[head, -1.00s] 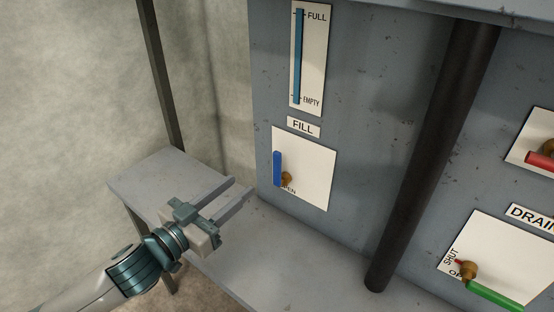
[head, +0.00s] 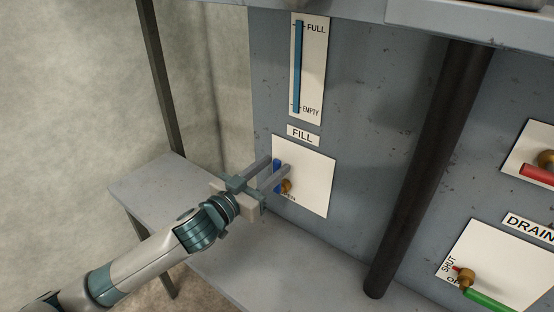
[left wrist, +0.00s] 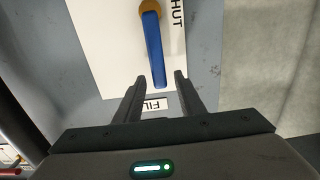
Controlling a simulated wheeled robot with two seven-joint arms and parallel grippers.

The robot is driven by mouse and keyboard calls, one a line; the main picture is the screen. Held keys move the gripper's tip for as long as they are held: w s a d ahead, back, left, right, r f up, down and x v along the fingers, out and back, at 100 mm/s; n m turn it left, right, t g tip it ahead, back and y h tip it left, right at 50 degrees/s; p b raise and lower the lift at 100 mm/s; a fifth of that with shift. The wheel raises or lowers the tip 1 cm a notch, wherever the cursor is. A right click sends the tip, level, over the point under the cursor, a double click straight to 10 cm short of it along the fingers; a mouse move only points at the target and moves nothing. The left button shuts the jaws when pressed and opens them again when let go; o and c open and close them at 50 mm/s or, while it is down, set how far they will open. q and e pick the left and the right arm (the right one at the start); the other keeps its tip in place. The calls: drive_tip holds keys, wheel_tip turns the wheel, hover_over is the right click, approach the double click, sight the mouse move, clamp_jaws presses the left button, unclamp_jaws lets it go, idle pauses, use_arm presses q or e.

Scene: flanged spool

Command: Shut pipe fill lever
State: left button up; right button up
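The fill lever (head: 277,175) is a blue bar on a brass pivot (head: 286,186), mounted on a white plate (head: 315,185) below the FILL label (head: 302,135). It stands upright, pointing up from the pivot. In the left wrist view the lever (left wrist: 153,48) runs toward the FILL label (left wrist: 154,105), and part of the word SHUT (left wrist: 177,12) shows beside it. My left gripper (head: 278,163) is open at the plate. In the wrist view the lever's free end lies between its fingertips (left wrist: 160,78); contact cannot be told. My right gripper is not in view.
A FULL/EMPTY gauge (head: 298,65) is above the fill plate. A thick dark pipe (head: 430,170) stands to the right. Beyond it are a green lever (head: 488,299) under a DRAIN label (head: 530,228) and a red lever (head: 537,174). A grey ledge (head: 300,265) runs below.

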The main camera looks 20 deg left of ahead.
use_arm(q)
drive_tip(key=shift+x, duration=1.2)
clamp_jaws()
